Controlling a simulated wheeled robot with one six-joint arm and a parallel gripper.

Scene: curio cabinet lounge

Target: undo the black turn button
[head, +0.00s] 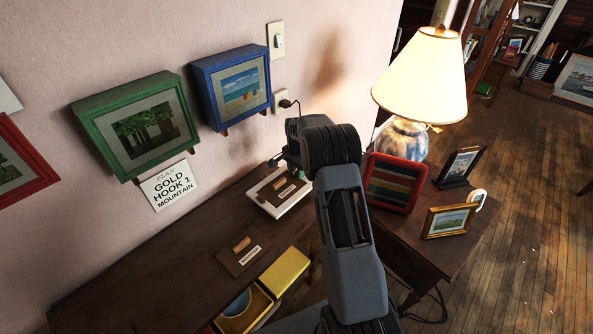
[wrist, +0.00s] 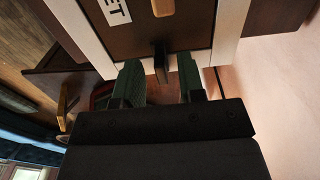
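The black turn button (wrist: 160,62) is a small upright bar in the wrist view. It lies across the lower edge of a dark brown door (wrist: 195,22) set in a white frame (wrist: 229,30). My gripper (wrist: 159,77) is open, with one green finger on each side of the button and a visible gap to each. In the head view my gripper (head: 281,157) is at the far edge of the white-framed box (head: 290,208); the button is hidden there. The door carries a wooden knob (wrist: 163,7) and a partly cut-off white label (wrist: 115,11).
A lamp (head: 420,80), a red-framed striped picture (head: 394,183) and small photo frames stand right of my arm. A brown panel with a wooden handle (head: 236,262) and a yellow lid (head: 285,270) lie nearer. Green (head: 138,128) and blue (head: 232,86) boxes hang on the wall.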

